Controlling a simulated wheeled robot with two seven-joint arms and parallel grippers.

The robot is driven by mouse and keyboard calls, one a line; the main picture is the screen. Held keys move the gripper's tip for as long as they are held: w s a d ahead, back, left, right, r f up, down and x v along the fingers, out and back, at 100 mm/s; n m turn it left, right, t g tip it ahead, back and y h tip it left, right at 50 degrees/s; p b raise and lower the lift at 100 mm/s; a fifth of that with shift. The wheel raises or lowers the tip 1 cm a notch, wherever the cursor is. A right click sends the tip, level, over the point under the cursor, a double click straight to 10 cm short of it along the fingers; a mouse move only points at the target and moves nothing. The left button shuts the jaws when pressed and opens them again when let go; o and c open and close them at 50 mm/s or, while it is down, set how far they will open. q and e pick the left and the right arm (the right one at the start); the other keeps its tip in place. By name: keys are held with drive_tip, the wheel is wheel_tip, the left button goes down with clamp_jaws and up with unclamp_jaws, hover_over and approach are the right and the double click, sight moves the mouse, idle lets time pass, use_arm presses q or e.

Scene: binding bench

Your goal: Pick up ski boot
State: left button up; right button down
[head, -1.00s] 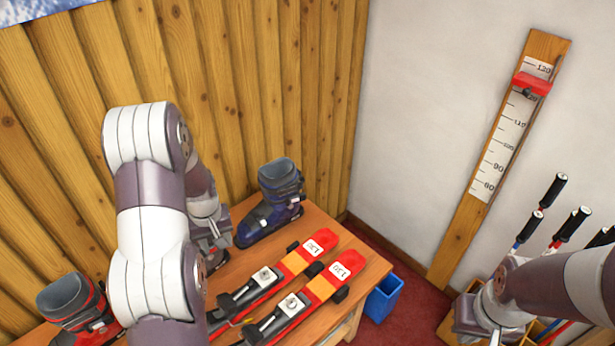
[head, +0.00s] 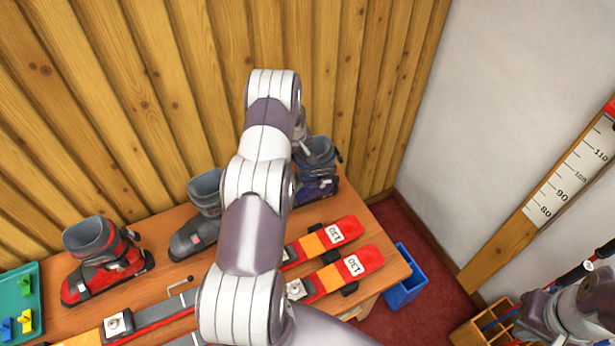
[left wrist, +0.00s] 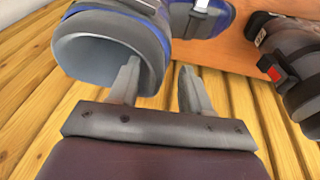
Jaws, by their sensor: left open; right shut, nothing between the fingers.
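Three ski boots stand on the wooden bench along the wall. The blue boot (head: 318,183) is at the right, partly hidden behind my left arm. My right gripper (head: 532,318) is shut and empty at the lower right.
Red-and-orange skis (head: 330,236) lie along the front of the bench (head: 386,284). A green tray (head: 35,292) with small parts is at the left. A blue bin (head: 407,278) and a wooden crate (head: 473,325) with poles stand on the floor at right.

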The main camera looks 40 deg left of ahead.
sight(297, 169)
use_arm(q)
drive_tip(key=p+x, duration=0.1)
drive_tip(key=x, duration=0.2)
drive_tip(key=shift+a+f+p, duration=0.1)
drive_tip(key=shift+f+p, duration=0.05)
drive_tip(key=shift+p, duration=0.25)
drive_tip(key=shift+w+a+f, duration=0.1)
drive_tip(key=shift+a+f, duration=0.05)
drive_tip(key=shift+f, duration=0.3)
drive_tip(key=shift+w, duration=0.1)
drive_tip(key=shift+c, duration=0.9)
clamp_jaws()
drive_tip(key=shift+w+r, duration=0.1)
drive_tip(key=shift+r, duration=0.05)
